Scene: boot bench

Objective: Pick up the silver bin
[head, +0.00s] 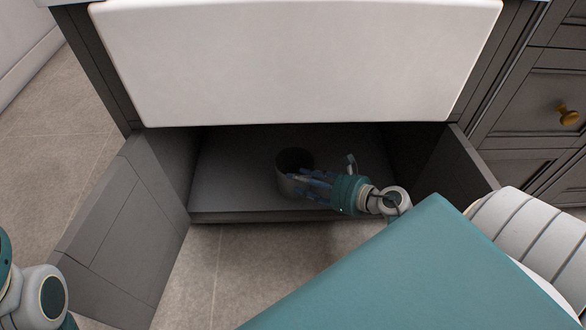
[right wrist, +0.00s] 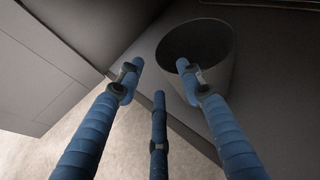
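The silver bin (head: 283,184) stands upright inside the open cabinet under the sink and looks dark grey in the shade. In the right wrist view the bin (right wrist: 222,75) is at the upper right, with its dark round opening showing. My right gripper (head: 302,180) reaches into the cabinet from the right, at the bin's near right side. In the right wrist view its blue fingers (right wrist: 160,72) are spread with nothing held between them. One finger overlaps the bin's rim; I cannot tell whether it touches. My left gripper is out of view; only part of my left arm shows.
The cabinet floor (head: 230,185) is otherwise bare. Open doors stand at the left (head: 125,220) and right (head: 455,170). The white sink front (head: 300,60) overhangs the opening. Drawers with a brass knob (head: 568,116) are at the right. Tiled floor lies in front.

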